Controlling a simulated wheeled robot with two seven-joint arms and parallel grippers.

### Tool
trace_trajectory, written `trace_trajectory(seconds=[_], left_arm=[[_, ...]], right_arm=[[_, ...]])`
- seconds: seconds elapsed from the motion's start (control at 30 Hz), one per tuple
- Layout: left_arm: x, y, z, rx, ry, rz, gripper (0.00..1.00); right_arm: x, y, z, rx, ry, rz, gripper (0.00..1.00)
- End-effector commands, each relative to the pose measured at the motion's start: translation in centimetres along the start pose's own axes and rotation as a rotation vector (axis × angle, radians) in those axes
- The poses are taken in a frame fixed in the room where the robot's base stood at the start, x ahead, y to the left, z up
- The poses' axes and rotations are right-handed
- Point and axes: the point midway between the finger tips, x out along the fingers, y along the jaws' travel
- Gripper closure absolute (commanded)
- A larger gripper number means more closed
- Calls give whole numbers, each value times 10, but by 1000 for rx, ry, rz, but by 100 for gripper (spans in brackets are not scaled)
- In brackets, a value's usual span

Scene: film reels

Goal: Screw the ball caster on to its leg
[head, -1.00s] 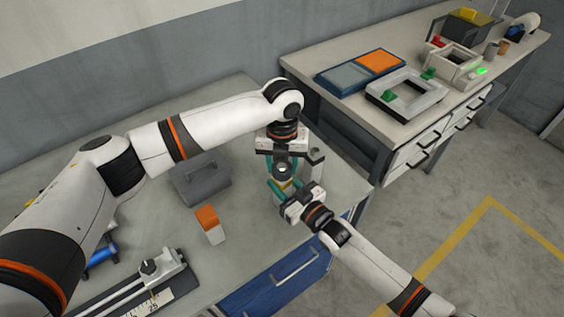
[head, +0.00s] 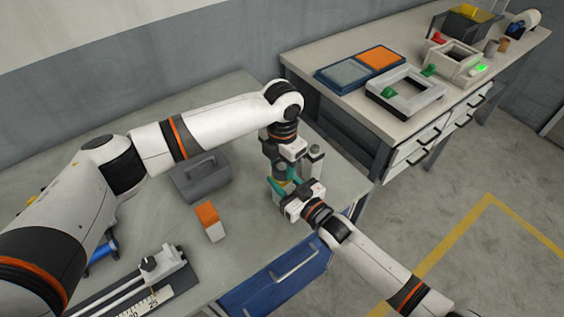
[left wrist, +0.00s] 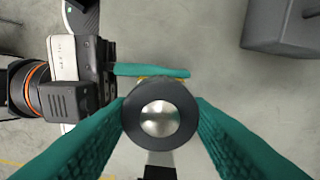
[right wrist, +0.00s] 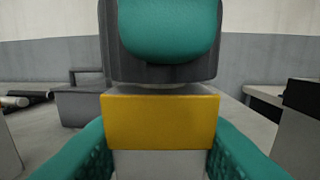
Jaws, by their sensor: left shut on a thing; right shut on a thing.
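The ball caster, a dark ring with a shiny metal ball (left wrist: 160,119), faces up in the left wrist view. My left gripper (left wrist: 161,122) is shut on the caster from above, a green finger on each side. In the right wrist view the dark caster housing (right wrist: 113,65) sits above the leg's yellow band (right wrist: 160,122), with a thin pale gap line between; a green left finger covers much of it. My right gripper (right wrist: 160,163) is shut on the leg's pale part below the band. In the head view the left gripper (head: 280,170) is directly above the right gripper (head: 281,187).
A grey cylindrical post (head: 315,160) stands close to the right of the grippers. A grey handled box (head: 200,178) and an orange-and-white block (head: 210,222) are to the left. A second bench (head: 340,60) with trays is behind right. Bare tabletop lies around the block.

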Motion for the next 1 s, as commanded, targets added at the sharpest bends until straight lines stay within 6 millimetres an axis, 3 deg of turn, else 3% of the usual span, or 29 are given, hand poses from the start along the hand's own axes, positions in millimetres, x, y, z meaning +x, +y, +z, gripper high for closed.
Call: trace_trajectory(seconds=[0.13,0.4,0.43,0.57,0.87,1.0], left_arm=[[-1,0,0,107,0,0,79],[-1,0,0,114,1,0,79],[-1,0,0,114,1,0,52],[-1,0,0,113,1,0,34],[-2,0,0,112,1,0,34],[-14,-1,0,112,2,-1,34]], right_arm=[[0,0,-1,0,2,-1,100],[0,0,-1,0,2,-1,100],[0,0,-1,0,2,-1,100],[0,0,-1,0,2,-1,100],[0,0,-1,0,2,-1,100],[0,0,0,0,2,-1,100]])
